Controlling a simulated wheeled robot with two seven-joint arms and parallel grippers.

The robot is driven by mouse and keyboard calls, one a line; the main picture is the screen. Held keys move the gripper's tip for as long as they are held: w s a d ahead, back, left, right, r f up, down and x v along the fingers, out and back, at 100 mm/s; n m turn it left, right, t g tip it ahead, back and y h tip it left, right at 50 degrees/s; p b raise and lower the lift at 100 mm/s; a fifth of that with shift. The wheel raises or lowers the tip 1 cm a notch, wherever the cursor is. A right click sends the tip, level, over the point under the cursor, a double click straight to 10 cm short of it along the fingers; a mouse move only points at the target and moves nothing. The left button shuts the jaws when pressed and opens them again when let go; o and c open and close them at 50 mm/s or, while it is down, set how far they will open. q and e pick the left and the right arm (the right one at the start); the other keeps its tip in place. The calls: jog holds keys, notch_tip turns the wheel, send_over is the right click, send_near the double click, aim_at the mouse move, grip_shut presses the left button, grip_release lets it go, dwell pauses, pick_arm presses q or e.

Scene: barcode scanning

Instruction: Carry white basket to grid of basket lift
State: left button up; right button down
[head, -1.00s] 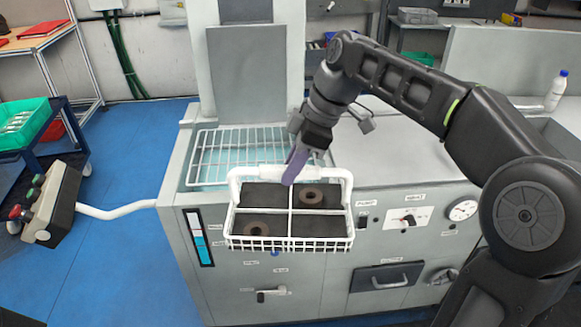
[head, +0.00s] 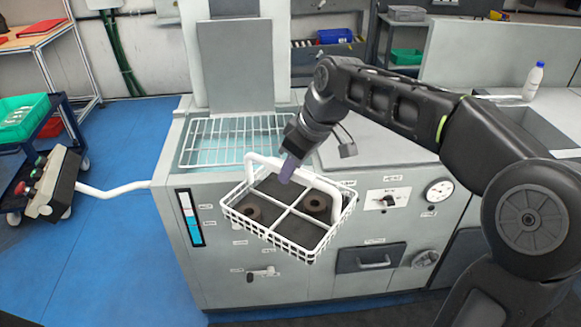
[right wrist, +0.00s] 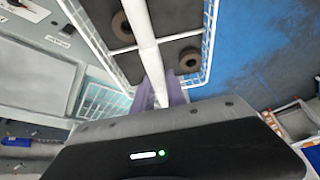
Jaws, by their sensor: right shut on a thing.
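The white basket (head: 262,228) hangs in front of the grey machine in the head view, turned at an angle. It is divided into compartments with dark bottoms and holds two brown rings (head: 316,204). My right gripper (head: 288,170) is shut on the basket's white handle. In the right wrist view the handle (right wrist: 146,50) runs between the purple fingers (right wrist: 162,95). The basket lift's white wire grid (head: 232,140) lies on the machine top over a light blue opening, behind and above the basket in the picture. My left gripper is not in view.
The grey machine (head: 350,288) has a gauge (head: 438,191), knobs and a drawer on its front. A control box (head: 52,184) on a white arm stands at left. A white bottle (head: 533,82) stands at right.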

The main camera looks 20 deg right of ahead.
aim_at(260, 204)
jog(key=w+f+m, duration=0.1)
jog(key=f, duration=0.1)
jog(key=w+f+m+h, duration=0.1)
jog(key=m, duration=0.1)
jog(key=w+a+f+m+h, duration=0.1)
jog(key=f+m, duration=0.1)
jog(key=shift+w+f+t, duration=0.3)
jog(key=shift+m, duration=0.7)
jog(key=a+f, duration=0.2)
jog(key=f, duration=0.1)
jog(key=w+a+f, duration=0.1)
jog(key=a+f, duration=0.1)
jog(key=shift+f, duration=0.2)
jog(key=shift+a+f, duration=0.35)
jog(key=shift+a, duration=0.05)
